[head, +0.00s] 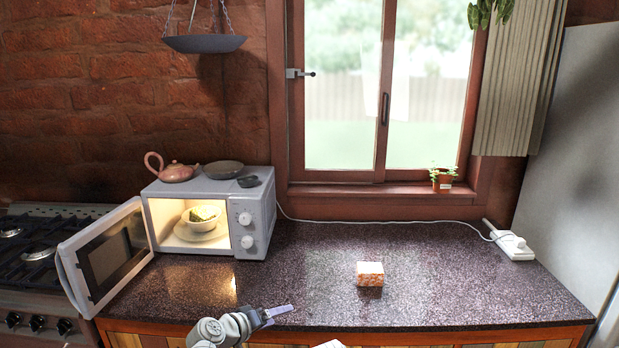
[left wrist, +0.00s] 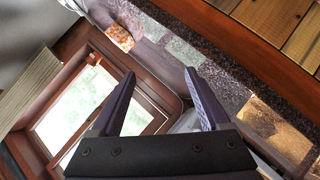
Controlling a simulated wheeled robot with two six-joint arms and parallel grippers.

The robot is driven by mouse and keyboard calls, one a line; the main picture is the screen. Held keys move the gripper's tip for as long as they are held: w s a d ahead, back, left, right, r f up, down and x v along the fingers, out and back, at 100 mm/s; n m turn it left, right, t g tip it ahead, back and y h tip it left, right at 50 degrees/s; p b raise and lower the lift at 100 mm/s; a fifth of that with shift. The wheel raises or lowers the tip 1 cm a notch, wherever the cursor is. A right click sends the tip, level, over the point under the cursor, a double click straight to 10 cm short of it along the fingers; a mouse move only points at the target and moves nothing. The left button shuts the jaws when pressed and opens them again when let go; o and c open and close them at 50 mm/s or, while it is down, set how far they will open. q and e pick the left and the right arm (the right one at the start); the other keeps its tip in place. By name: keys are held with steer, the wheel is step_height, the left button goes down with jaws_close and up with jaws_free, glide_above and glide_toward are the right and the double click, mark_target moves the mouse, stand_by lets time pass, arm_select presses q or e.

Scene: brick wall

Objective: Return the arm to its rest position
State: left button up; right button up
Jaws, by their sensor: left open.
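My left arm comes in at the bottom of the head view, low over the counter's front edge. My left gripper (head: 279,312) points to the right there. In the left wrist view its two purple fingers (left wrist: 160,73) stand wide apart with nothing between them. The gripper is open and empty. It is apart from the small orange and white box (head: 370,274) on the counter, which also shows in the left wrist view (left wrist: 121,38). My right gripper cannot be made out in either view.
The speckled counter (head: 450,265) is mostly clear. A microwave (head: 256,222) stands at left, its door (head: 105,255) swung open, with a bowl (head: 201,220) on a plate inside. A teapot (head: 176,172) and dishes sit on top. A stove (head: 40,255) is far left, a power strip (head: 513,245) right.

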arm_select(q)
steer(key=s+a+f+m+g+y, duration=0.2)
steer(key=s+a+f+g+y, duration=0.25)
steer(key=s+f, duration=0.2)
steer(key=s+a+f+m+g+y, duration=0.1)
steer(key=s+a+f+g+y, duration=0.2)
steer(key=s+f+g, duration=0.35)
steer(key=s+d+r+m+y+p, duration=0.1)
steer(key=s+d+m, duration=0.3)
steer(key=s+d, duration=0.4)
steer(key=shift+d+r+t, duration=0.3)
steer(key=shift+d+r, duration=0.35)
steer(key=shift+d, duration=0.5)
